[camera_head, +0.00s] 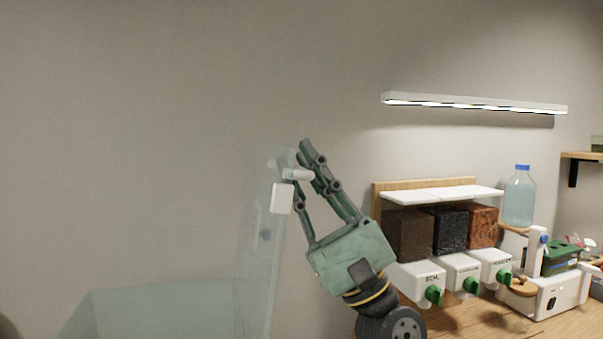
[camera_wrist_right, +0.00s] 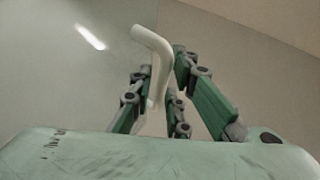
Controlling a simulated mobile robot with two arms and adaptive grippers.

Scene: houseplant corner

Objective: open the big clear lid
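The big clear lid (camera_head: 260,235) stands steeply tilted, nearly upright, in the head view, seen almost edge-on. Its white handle (camera_head: 282,198) is near the upper part of the pane. The handle also shows in the right wrist view (camera_wrist_right: 158,50), passing between my fingers. My right gripper (camera_head: 304,172) reaches up from the lower right, its fingers closed around the handle; part of the handle is hidden by them. The fingers also show in the right wrist view (camera_wrist_right: 163,82). My left gripper is not in view.
Clear walls of a box (camera_head: 150,305) show at lower left. To the right are a dispenser with soil blocks (camera_head: 409,235) and green knobs, a water bottle (camera_head: 519,200) and a white device (camera_head: 550,297) on the wooden table. A lamp bar (camera_head: 475,103) hangs on the wall.

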